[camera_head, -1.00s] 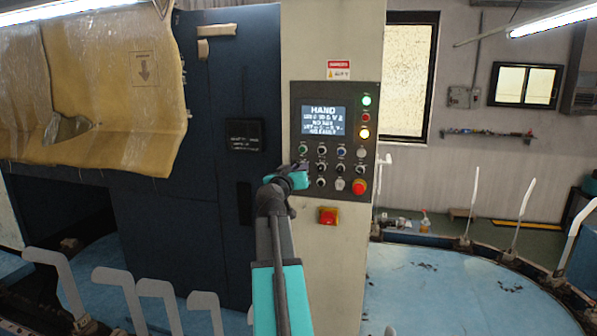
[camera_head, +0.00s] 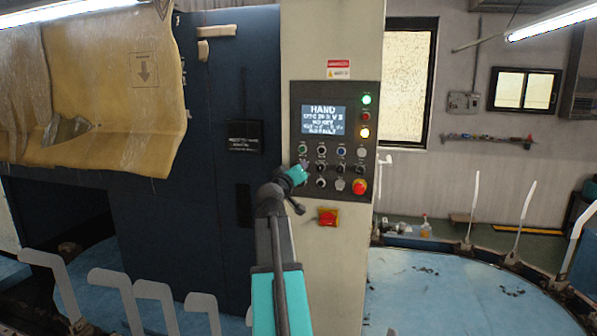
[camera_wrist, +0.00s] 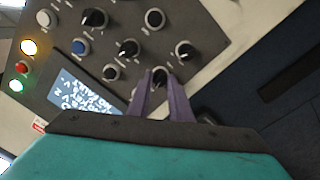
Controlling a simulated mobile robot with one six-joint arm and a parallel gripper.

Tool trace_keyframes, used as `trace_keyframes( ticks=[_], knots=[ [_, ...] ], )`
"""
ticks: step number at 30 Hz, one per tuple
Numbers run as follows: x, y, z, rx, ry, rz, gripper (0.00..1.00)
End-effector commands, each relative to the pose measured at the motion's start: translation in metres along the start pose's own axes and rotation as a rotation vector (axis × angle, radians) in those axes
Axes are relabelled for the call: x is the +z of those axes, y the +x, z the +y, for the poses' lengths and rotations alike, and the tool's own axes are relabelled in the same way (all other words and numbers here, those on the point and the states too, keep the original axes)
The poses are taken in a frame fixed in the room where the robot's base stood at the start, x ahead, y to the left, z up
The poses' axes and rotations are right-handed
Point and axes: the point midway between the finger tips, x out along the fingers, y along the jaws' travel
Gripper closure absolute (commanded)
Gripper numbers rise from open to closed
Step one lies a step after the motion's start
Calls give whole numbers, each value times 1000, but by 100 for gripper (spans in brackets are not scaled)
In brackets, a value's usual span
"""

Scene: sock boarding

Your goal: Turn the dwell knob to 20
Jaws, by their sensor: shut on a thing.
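The control panel (camera_head: 333,118) stands on a cream column, with a lit screen and several black knobs. My gripper (camera_head: 304,164) is at the panel's left edge, at the left end of the knob rows. In the wrist view my gripper (camera_wrist: 165,84) has its two purple fingers around a black knob (camera_wrist: 160,76), shut on it. The knob's pointer and scale are too small to read, and I cannot read its label. In the head view my gripper hides most of this knob. The screen (camera_head: 323,120) shows HAND and several lines of blurred text.
Other knobs sit close by, including one (camera_wrist: 185,51) beside the held one. A red emergency button (camera_head: 359,187) is at the panel's lower right, and a red-orange switch (camera_head: 328,216) is below the panel. White sock boards (camera_head: 472,205) stand around the blue floor.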

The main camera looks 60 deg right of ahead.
Motion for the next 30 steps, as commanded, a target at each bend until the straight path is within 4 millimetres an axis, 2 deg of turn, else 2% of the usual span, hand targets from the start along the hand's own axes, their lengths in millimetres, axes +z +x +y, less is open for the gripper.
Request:
trace_keyframes(
  ticks=[2, 3, 6, 20, 30],
  knots=[
    [0, 0, 0, 0, 0, -1, 100],
    [0, 0, 0, 0, 1, -1, 78],
    [0, 0, 0, 0, 1, -1, 63],
    [1, -5, -1, 0, 2, 0, 63],
    [3, -39, -2, -1, 3, 2, 63]
  ],
)
